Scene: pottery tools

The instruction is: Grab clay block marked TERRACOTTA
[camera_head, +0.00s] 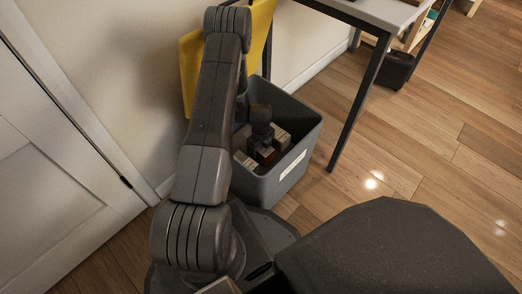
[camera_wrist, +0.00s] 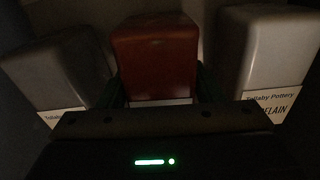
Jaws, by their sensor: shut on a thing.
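A reddish-brown clay block (camera_wrist: 156,58) stands between my gripper's fingers in the wrist view. Its label is mostly hidden by my gripper, so I cannot read it. My gripper (camera_wrist: 155,100) is shut on this block. In the head view my gripper (camera_head: 264,150) reaches down inside a grey bin (camera_head: 284,168), and only a little of the red block shows there. A pale grey block (camera_wrist: 283,52) on the right has a label reading "Tallaby Pottery" and "...ELAIN". Another grey block (camera_wrist: 58,72) stands on the left with its label partly cut off.
The bin's walls surround my gripper closely, and the grey blocks flank it. A table (camera_head: 374,12) with a dark leg stands to the right of the bin. A yellow cloth or panel (camera_head: 190,68) is behind the arm by the wall. Wooden floor (camera_head: 420,140) is open on the right.

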